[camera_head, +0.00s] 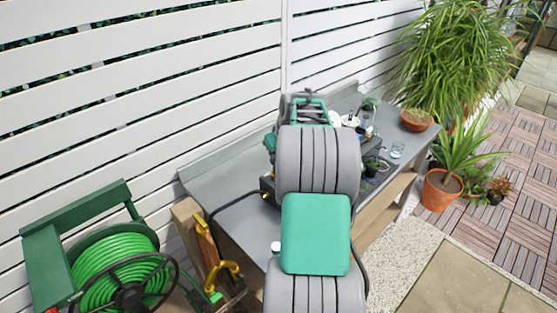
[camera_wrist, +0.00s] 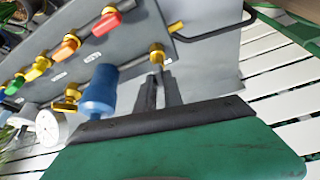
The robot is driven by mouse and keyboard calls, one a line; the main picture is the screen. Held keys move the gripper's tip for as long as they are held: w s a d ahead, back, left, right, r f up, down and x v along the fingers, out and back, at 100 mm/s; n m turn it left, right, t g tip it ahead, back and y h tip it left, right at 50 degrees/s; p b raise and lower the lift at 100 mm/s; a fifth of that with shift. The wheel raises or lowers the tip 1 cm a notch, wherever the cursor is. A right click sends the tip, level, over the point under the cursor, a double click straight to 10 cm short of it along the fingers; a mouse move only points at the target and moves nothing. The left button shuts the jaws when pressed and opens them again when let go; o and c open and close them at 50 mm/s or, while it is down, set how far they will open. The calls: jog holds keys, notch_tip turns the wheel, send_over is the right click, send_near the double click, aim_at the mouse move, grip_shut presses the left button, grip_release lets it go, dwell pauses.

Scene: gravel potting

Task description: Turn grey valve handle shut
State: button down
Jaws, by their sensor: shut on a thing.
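In the wrist view, a grey panel (camera_wrist: 125,45) carries a row of brass valves with coloured handles. The valve nearest my gripper has a brass body (camera_wrist: 157,52) at the right end of the row. My gripper (camera_wrist: 160,76) has its two dark fingers close together just below this brass body, shut on the grey valve handle. The handle is mostly hidden between the fingers and hard to tell from them, so its exact angle is unclear. In the head view, my arm hides the gripper and this valve.
Red (camera_wrist: 106,24) and orange (camera_wrist: 65,50) handles sit further along the panel. A blue cylinder (camera_wrist: 100,90) is close left of my fingers, with a white round object (camera_wrist: 50,127) beyond. A black hose (camera_wrist: 225,30) runs right. The workbench (camera_head: 225,175) stands against a white fence (camera_head: 140,70).

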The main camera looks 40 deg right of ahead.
jog(key=m+b, duration=0.1)
jog(key=m+h, duration=0.1)
jog(key=m, duration=0.1)
jog(key=m+b, duration=0.1)
jog(key=shift+w+a+f+m+g+h+b, duration=0.1)
jog(key=shift+a+m+g+h+b, duration=0.2)
jog(key=shift+g+h, duration=0.1)
jog(key=m, duration=0.2)
jog(key=m+g+h, duration=0.1)
jog(key=shift+w+a+m+b, duration=0.15)
jog(key=shift+m+b, duration=0.2)
jog(key=shift+m, duration=0.05)
jog(key=m, duration=0.2)
jog(key=m+g+p, duration=0.1)
jog(key=m, duration=0.1)
jog(key=shift+w+a+r+h, duration=0.1)
jog(key=shift+w+r+h, duration=0.1)
jog(key=shift+h, duration=0.2)
jog(key=shift+w+m+g+p, duration=0.15)
jog(key=shift+m+g+p, duration=0.6)
jog(key=shift+m, duration=0.85)
jog(key=c, duration=1.5)
grip_release()
jog(key=shift+f, duration=0.1)
jog(key=shift+o, duration=0.2)
